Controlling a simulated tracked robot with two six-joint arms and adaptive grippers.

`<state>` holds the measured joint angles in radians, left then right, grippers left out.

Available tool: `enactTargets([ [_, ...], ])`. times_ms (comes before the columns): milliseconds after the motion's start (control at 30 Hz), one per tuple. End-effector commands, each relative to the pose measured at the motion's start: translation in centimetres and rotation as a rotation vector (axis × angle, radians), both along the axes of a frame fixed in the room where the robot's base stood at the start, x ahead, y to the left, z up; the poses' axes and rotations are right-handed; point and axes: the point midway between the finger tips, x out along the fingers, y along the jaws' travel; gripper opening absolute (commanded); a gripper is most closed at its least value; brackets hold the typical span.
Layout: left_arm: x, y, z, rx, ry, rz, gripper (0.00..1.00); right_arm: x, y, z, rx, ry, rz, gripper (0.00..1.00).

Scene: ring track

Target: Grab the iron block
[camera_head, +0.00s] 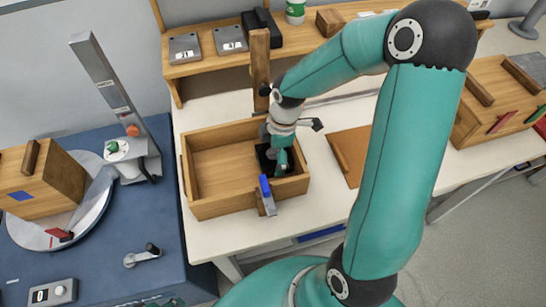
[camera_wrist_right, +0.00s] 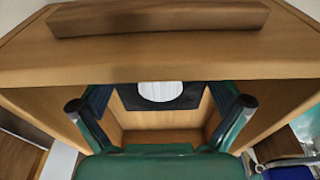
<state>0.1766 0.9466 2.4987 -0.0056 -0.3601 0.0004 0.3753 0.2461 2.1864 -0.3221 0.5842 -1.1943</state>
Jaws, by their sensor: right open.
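My right gripper (camera_head: 281,163) reaches down into the right end of an open wooden box (camera_head: 191,178) on the white table. In the right wrist view its two teal fingers (camera_wrist_right: 162,103) are spread apart, with nothing held between them. A dark block-like thing (camera_head: 265,158) lies in the box beside and partly behind the gripper. In the wrist view a dark surface with a pale round patch (camera_wrist_right: 160,91) shows beyond the fingers; I cannot tell for sure that it is the iron block. My left gripper is not in view.
A grey piece with a blue end (camera_head: 267,196) is at the box's front wall. A wooden post (camera_head: 260,60) stands behind the box. Two grey plates (camera_head: 185,47) lie on the shelf. A brown board (camera_head: 353,152) lies right of the box. The box's left half is empty.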

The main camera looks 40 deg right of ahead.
Motion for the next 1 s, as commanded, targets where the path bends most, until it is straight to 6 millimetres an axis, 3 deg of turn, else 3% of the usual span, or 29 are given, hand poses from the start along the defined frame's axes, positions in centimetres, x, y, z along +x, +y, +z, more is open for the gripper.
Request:
enactTargets([
  [867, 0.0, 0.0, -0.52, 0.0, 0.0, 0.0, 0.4, 0.06, 0.02, -0.44, -0.001, -0.001, 0.001, 1.0],
  [1000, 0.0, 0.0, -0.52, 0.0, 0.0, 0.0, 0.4, 0.06, 0.03, -0.44, -0.001, -0.001, 0.002, 0.77],
])
